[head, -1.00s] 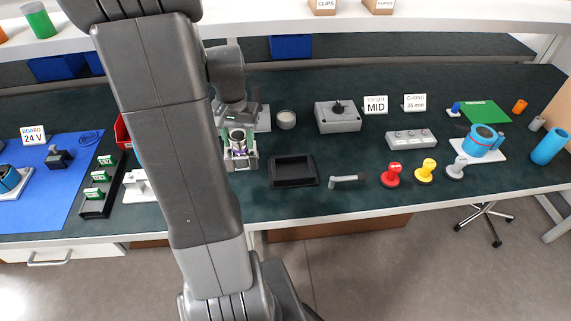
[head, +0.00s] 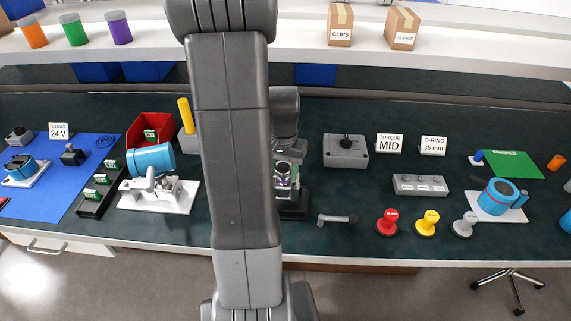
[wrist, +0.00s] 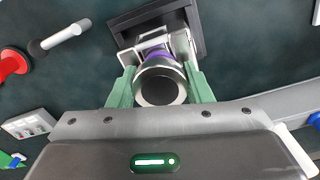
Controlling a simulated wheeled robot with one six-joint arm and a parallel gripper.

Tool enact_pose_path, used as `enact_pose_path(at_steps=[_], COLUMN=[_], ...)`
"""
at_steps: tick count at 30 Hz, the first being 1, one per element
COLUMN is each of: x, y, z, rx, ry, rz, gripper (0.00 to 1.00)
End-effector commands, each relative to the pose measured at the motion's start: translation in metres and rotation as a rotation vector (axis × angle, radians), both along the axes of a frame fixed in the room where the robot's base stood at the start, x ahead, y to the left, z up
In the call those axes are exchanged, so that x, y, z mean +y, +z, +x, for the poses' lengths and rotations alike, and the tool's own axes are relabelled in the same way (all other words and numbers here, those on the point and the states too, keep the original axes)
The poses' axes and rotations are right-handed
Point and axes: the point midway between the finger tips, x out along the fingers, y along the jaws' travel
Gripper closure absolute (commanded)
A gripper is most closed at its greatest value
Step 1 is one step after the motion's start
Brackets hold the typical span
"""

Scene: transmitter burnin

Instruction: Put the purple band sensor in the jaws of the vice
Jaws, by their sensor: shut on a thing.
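In the wrist view the green fingers of my gripper (wrist: 160,74) stand either side of the sensor (wrist: 160,89). The sensor has a dark round end with a silver rim, and a purple band beyond it.
A grey lever (head: 338,219) lies right of the tray (head: 292,215). Red (head: 387,222), yellow (head: 427,223) and grey (head: 465,226) knobs stand farther right. A grey dial box (head: 345,150) stands behind. A blue housing (head: 153,160) on a white base (head: 182,202) is to the left.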

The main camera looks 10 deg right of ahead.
Motion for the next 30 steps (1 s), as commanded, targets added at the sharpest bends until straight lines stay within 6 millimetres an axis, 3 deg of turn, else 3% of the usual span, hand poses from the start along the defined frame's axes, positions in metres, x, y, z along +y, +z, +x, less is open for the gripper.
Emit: enact_pose_path(at_steps=[13,26,27,30], x=[0.0,0.0,0.0,0.0], y=[-0.04,-0.045,-0.046,-0.045], z=[0.0,0.0,0.0,0.0], rx=[-0.001,-0.003,-0.001,-0.001], ry=[0.0,0.0,0.0,0.0], rz=[-0.001,-0.001,-0.001,-0.001], gripper=[1.0,1.0,0.53,0.33])
